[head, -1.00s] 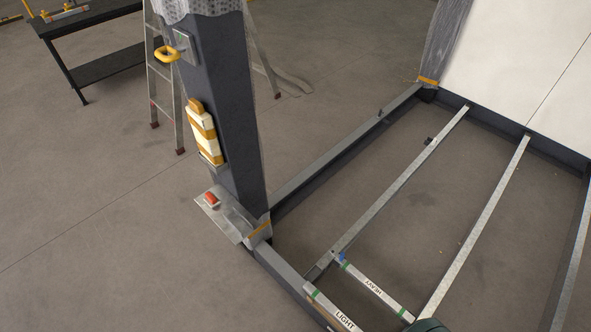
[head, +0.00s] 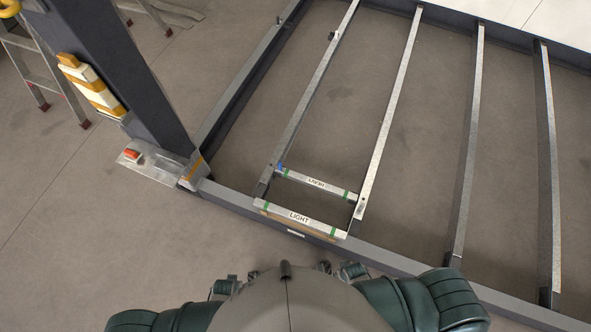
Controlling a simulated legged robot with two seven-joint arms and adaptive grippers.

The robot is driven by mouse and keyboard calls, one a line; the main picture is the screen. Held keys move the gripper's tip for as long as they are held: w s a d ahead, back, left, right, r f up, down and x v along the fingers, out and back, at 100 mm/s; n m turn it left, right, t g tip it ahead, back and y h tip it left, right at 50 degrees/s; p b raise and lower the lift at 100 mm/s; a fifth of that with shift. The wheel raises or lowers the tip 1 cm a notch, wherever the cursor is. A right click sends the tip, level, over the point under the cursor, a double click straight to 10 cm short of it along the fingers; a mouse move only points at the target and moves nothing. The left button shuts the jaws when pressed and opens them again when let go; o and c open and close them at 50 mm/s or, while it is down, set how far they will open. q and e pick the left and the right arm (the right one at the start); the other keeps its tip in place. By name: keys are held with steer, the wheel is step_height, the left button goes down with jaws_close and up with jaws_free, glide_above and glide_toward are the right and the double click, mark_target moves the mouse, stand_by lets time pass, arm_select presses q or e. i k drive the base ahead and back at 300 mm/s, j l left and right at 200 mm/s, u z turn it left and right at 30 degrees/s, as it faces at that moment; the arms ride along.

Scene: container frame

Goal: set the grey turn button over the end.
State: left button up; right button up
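I cannot pick out the grey turn button for certain. A white bar marked LIGHT (head: 298,218) with green bands lies along the near edge of the floor frame. A second banded bar (head: 316,184), its label upside down, lies parallel just beyond it, between two metal rails. A small blue piece (head: 280,168) is at its left end. Small dark parts that seem to be my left gripper (head: 238,281) and my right gripper (head: 338,269) show past my body, apart from the bars. Their fingers are too hidden to read.
A dark post (head: 125,70) with a white and orange block (head: 92,86) stands at left. A plate with a red piece (head: 132,155) is at its foot. A ladder (head: 42,68) stands behind. Long metal rails (head: 390,110) cross the frame; bare floor shows between them.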

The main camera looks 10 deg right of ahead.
mark_target(362, 205)
steer(key=k+l+z, duration=0.1)
steer(key=z, duration=0.25)
steer(key=k+l+z, duration=0.15)
steer(key=k+z, duration=0.15)
steer(key=k+l+z, duration=0.2)
steer(key=z, duration=0.15)
